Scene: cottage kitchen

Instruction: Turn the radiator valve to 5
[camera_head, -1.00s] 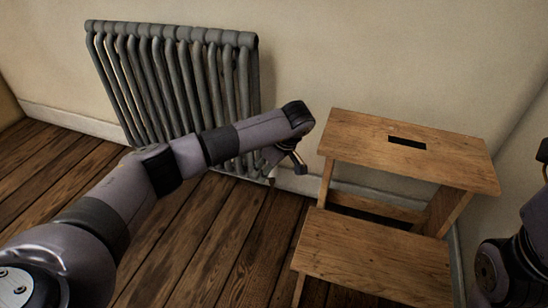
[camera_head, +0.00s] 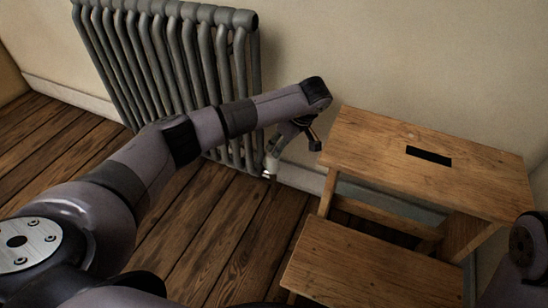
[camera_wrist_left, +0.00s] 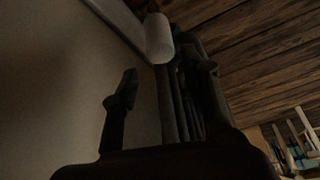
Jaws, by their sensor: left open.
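The grey radiator (camera_head: 185,60) stands against the wall at the upper left of the head view. The pale valve (camera_head: 269,161) sits at its lower right corner, partly hidden by my left gripper. In the left wrist view the valve head (camera_wrist_left: 158,38) is a whitish cylinder, seen beyond the fingertips and between their lines. My left gripper (camera_head: 295,143) is open and empty beside the valve; its two dark fingers (camera_wrist_left: 167,70) are spread apart in the wrist view. No contact with the valve shows. The number on the valve cannot be read. My right gripper is not in view.
A wooden step stool (camera_head: 390,150) stands close to the right of my left gripper. The wall with its skirting board (camera_head: 300,176) lies behind the valve. Bare wooden floor (camera_head: 225,225) is free in front of the radiator.

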